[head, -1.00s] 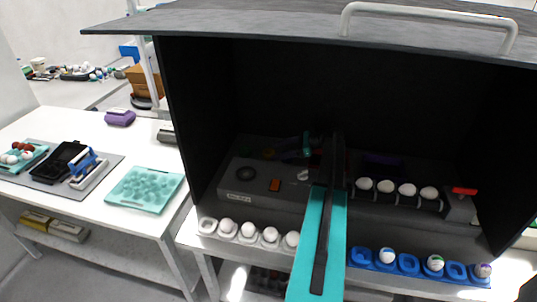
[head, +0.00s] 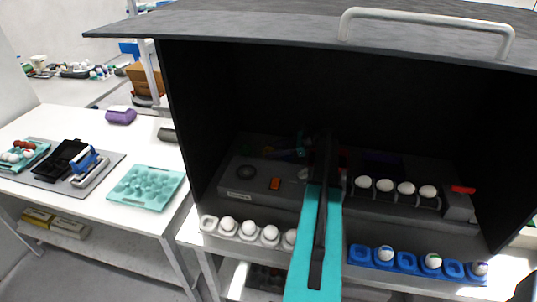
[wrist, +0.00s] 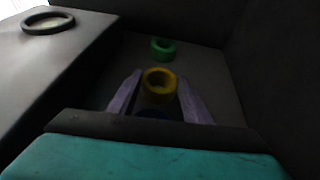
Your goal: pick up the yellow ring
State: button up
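The yellow ring (wrist: 159,94) lies in the dark box, in the middle of the wrist view. It appears between the two purple fingers of my gripper (wrist: 159,78), with a small gap on each side. My gripper is open, and I cannot tell how deep the ring is between the fingers. A green ring (wrist: 162,55) lies beyond it. A dark blue thing (wrist: 153,114) shows just below the yellow ring, mostly hidden by my gripper. In the head view, my arm and the shade inside the box hide the ring and fingertips.
A dark raised block with a round rim (wrist: 48,23) stands left in the wrist view. The box's dark walls (head: 187,120) close in the space. White eggs stand in a rack (head: 385,196), a white tray (head: 208,223) and a blue tray (head: 407,261) in front.

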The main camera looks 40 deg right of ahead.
jog(key=c, duration=0.5)
jog(key=shift+o, duration=0.2)
jog(key=shift+r, duration=0.15)
notch_tip(320, 180, up, 10)
jog(key=b, duration=0.3)
dwell(0.5)
